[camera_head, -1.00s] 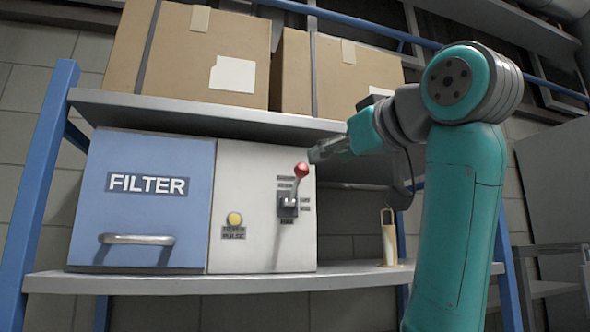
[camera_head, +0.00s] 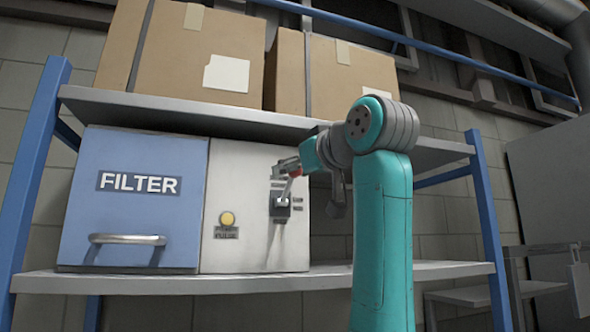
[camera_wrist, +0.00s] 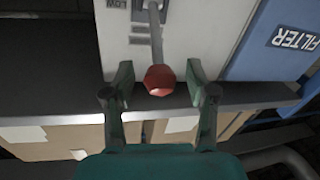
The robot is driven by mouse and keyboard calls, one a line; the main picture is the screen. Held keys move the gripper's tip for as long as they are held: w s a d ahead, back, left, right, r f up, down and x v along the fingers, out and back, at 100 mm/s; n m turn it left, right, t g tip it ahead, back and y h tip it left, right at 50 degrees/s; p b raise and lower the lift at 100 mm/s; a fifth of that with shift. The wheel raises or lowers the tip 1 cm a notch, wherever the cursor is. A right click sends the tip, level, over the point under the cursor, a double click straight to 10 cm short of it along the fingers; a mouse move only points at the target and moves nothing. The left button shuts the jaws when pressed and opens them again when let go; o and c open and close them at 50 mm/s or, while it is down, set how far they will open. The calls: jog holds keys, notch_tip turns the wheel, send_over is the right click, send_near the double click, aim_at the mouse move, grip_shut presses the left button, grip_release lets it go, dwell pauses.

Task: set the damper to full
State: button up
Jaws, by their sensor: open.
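The damper lever (camera_head: 287,190) is a grey handle with a red ball knob, on a slotted plate in the light panel beside the blue filter box. It tilts upward from its plate. In the wrist view, which is turned over, its red knob (camera_wrist: 159,80) sits between my two fingers, with a gap on each side. My gripper (camera_wrist: 160,86) is open around the knob and does not visibly touch it. In the head view my gripper (camera_head: 286,167) is at the knob and partly hides it. The small labels around the plate are mostly unreadable.
The blue filter box (camera_head: 137,225) has a grey handle. A yellow button (camera_head: 227,219) sits left of the lever. Cardboard boxes (camera_head: 187,60) stand on the upper shelf (camera_head: 180,112), whose edge is just above my gripper. The lower shelf (camera_head: 230,284) runs below the panel.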

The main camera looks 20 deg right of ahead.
jog(key=shift+c, duration=0.2)
grip_shut()
jog(key=shift+f, duration=0.1)
jog(key=shift+s+f+n+t+y, duration=0.15)
jog(key=shift+s+f+t+y, duration=0.05)
jog(key=shift+f+t, duration=0.35)
jog(key=shift+s+f+n+t+y, duration=0.15)
jog(key=shift+s+f+t+y, duration=0.05)
jog(key=shift+f+t, duration=0.3)
notch_tip(320, 180, down, 8)
jog(key=n+t+y, duration=0.2)
jog(key=t+y, duration=0.1)
jog(key=t, duration=0.3)
jog(key=shift+w+n, duration=0.3)
jog(key=shift+w, duration=0.1)
jog(key=shift+f, duration=0.2)
